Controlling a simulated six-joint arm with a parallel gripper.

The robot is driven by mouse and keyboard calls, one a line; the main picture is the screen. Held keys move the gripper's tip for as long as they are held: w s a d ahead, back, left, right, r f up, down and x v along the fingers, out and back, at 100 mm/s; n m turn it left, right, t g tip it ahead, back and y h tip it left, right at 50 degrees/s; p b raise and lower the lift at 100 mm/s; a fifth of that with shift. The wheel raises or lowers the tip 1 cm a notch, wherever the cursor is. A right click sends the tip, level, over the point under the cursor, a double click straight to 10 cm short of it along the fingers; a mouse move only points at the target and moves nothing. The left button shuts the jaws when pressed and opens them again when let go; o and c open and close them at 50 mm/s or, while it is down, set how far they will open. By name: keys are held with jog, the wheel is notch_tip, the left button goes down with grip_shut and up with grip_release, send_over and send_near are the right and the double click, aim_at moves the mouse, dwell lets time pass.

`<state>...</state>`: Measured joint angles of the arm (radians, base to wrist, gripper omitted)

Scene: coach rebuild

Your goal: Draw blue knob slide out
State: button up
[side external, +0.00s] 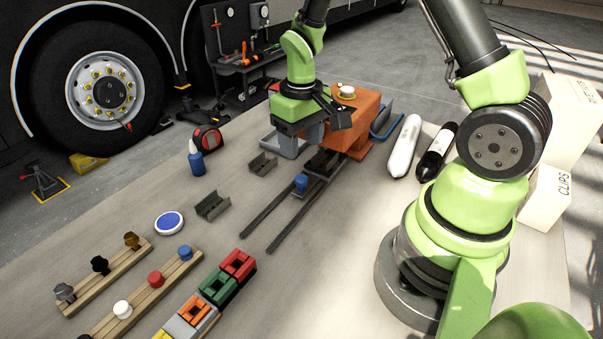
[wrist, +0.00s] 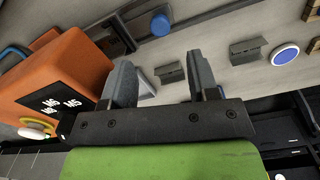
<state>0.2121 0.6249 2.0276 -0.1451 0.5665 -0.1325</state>
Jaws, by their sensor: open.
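The blue knob (side external: 301,181) stands on a dark slide (side external: 315,168) that runs between two dark rails (side external: 290,215) in front of an orange housing (side external: 362,120). In the wrist view the blue knob (wrist: 160,24) shows beyond the fingertips, and the orange housing (wrist: 62,70) is at left. My gripper (side external: 318,132) is beside the housing, above and behind the knob in the side view. In the wrist view my gripper (wrist: 162,72) has its two grey fingers wide apart with nothing between them. The slide's inner end is hidden by the housing.
A wooden rack (side external: 140,300) holds a blue, a red and a white knob at front left. Grey brackets (side external: 212,206), a blue-topped disc (side external: 169,223) and a blue bottle (side external: 196,160) stand left of the rails. White and black cylinders lie right of the housing.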

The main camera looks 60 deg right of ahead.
aim_at(301, 178)
notch_tip(301, 178, down, 8)
jog(key=shift+f, duration=0.1)
dwell(0.4)
